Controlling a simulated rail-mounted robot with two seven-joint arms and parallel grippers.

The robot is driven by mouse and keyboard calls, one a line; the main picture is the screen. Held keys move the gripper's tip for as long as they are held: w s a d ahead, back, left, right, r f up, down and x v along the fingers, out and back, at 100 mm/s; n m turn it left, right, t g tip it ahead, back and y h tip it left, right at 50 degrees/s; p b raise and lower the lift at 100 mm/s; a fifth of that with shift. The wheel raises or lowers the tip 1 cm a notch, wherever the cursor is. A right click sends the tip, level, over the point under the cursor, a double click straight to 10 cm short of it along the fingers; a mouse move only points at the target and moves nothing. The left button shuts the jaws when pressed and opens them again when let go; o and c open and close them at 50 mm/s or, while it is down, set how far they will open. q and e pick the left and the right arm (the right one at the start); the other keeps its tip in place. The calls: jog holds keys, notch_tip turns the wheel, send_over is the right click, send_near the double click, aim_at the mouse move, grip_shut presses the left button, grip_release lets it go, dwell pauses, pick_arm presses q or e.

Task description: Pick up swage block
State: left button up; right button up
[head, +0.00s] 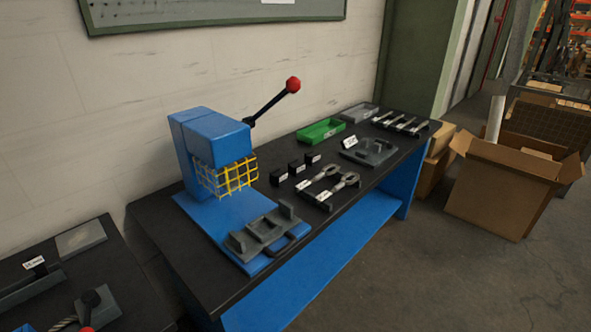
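Three small black blocks with white labels stand in a row on the black bench top: a near one (278,177), a middle one (296,166) and a far one (312,158). A grey stepped block fixture (265,228) sits on the blue base of the press. A grey plate with raised parts (370,152) lies further right on the bench. The labels are too small to read, so I cannot tell which of these is the swage block. Neither of my grippers is in view.
The blue press (210,135) has a yellow guard (230,176) and a red-knobbed lever (292,85). Metal rod ends (344,181) lie on holders by the blocks. Green (321,130) and grey (360,113) bins stand behind. Cardboard boxes (500,190) stand right; a second table (125,290) is left.

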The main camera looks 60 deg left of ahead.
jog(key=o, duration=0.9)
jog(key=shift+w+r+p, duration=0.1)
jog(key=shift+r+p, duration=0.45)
